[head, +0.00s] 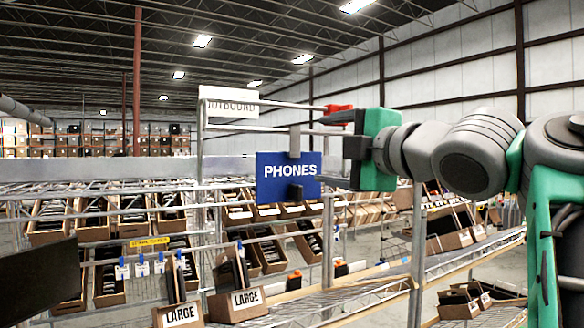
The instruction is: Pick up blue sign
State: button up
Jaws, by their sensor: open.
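The blue sign (272,172) reads "PHONES" in white and hangs near the middle of the head view, in front of the shelf racks. My gripper (295,167) reaches in from the right with its jaws apart, one finger above the other. I cannot tell whether either finger touches the sign.
Metal rails and a post (328,240) stand around the sign. A white "OUTBOUND" sign (232,108) is above it. A red piece (337,108) sits just above my gripper. Tilted cartons fill the racks; "LARGE" cartons (237,304) stand lower down. A dark panel (38,282) is at left.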

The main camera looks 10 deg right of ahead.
aim_at(295, 142)
jog(key=shift+n+y, duration=0.3)
jog(key=shift+n, duration=0.3)
jog(key=w+a, duration=0.1)
jog(key=w, duration=0.1)
jog(key=w+a+r+p, duration=0.1)
jog(key=w, duration=0.1)
jog(key=w+a+p, duration=0.1)
jog(key=w, duration=0.1)
jog(key=shift+a+r, duration=0.25)
jog(key=shift+r, duration=0.05)
jog(key=shift+w, duration=0.3)
jog(key=shift+s, duration=0.1)
jog(key=shift+c, duration=0.5)
jog(key=shift+f, duration=0.1)
grip_shut()
